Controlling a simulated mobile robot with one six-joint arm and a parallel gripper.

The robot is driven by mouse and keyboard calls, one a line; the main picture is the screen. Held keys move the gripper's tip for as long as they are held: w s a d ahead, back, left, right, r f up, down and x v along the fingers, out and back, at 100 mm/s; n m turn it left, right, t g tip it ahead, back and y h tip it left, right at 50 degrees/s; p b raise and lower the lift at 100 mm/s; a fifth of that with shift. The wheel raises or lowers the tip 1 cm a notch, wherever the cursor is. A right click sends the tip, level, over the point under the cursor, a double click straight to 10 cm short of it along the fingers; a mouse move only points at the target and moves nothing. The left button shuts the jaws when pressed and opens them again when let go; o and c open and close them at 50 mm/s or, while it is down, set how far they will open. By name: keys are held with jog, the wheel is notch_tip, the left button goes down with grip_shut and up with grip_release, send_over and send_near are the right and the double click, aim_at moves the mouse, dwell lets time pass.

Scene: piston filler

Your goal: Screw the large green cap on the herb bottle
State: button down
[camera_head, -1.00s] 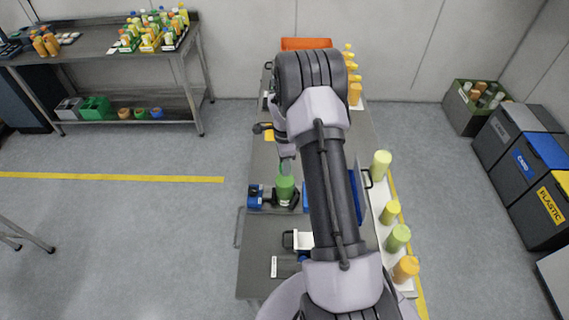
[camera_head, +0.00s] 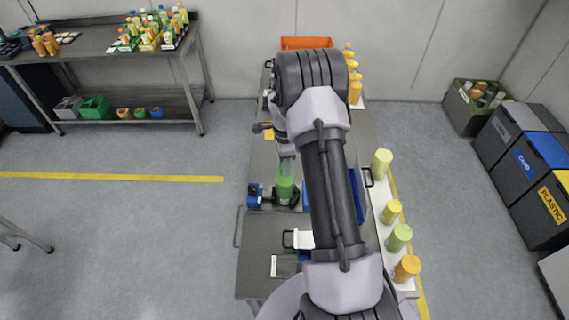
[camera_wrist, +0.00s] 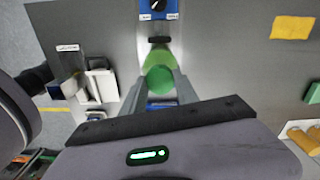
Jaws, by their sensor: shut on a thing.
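The green bottle (camera_head: 285,188) stands upright on the table in the clamp beside the blue device (camera_head: 255,196). In the wrist view my gripper (camera_wrist: 160,82) is shut on the round green cap (camera_wrist: 159,80), seen from above, with a finger on either side. The green bottle body (camera_wrist: 158,54) shows just beyond the cap. In the head view the fingers reach down to the top of the bottle, and my arm hides part of the area. I cannot tell how the cap sits on the neck.
Yellow and green bottles (camera_head: 399,237) stand on a white strip along the table's right edge. A white holder (camera_head: 303,238) lies in front of the clamp. An orange bin (camera_head: 306,43) is at the far end. Bins stand on the floor at right.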

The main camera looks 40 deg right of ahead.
jog(key=shift+f+b, duration=0.2)
jog(key=shift+b, duration=0.1)
dwell(0.4)
jog(key=shift+f+m+b, duration=0.1)
jog(key=shift+m+b, duration=0.4)
jog(key=shift+b, duration=0.15)
jog(key=m+b, duration=0.4)
jog(key=m, duration=0.1)
jog(key=shift+b, duration=0.35)
jog(key=shift+m+b, duration=0.3)
jog(key=shift+m, duration=0.5)
